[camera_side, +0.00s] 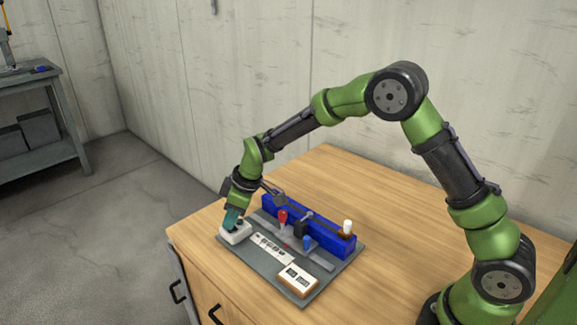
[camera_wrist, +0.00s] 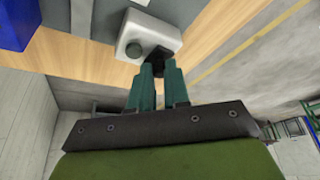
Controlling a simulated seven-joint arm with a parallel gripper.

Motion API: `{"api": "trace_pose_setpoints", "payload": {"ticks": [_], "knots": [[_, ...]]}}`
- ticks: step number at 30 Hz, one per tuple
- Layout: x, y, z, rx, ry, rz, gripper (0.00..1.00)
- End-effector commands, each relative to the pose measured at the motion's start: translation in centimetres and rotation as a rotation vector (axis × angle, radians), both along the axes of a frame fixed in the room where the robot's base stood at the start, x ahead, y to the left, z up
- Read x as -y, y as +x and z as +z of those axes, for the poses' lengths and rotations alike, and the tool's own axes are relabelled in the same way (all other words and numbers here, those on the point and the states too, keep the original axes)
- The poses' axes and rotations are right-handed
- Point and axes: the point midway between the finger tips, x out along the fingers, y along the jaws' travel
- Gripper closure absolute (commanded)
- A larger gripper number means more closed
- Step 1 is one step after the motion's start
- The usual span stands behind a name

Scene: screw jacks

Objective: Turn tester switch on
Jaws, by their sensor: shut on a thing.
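The tester is a small white box (camera_side: 238,237) at the left corner of the grey board; it also shows in the wrist view (camera_wrist: 150,30). On its face are a round grey button (camera_wrist: 133,50) and a dark switch knob (camera_wrist: 157,54). My gripper (camera_side: 231,221), with teal fingers, points down at this box. In the wrist view my gripper (camera_wrist: 160,68) is shut on the dark switch knob, and its fingertips hide part of it. Which way the switch is set cannot be told.
The grey board (camera_side: 325,280) also carries a blue block rack (camera_side: 339,243), a red-handled part (camera_side: 282,216), a blue-topped part (camera_side: 307,242), a white-topped part (camera_side: 347,227) and a white-and-brown box (camera_side: 298,279). The wooden table (camera_side: 385,200) is clear behind the board.

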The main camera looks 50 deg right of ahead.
Motion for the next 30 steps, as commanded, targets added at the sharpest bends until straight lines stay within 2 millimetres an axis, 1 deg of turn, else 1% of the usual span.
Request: {"api": "trace_pose_setpoints", "payload": {"ticks": [8, 30], "knots": [[-0.26, -0.16, 0.07, 0.001, -0.002, -0.227, 1.00], [-0.67, -0.15, 0.06, 0.001, -0.003, -0.932, 1.00]]}}
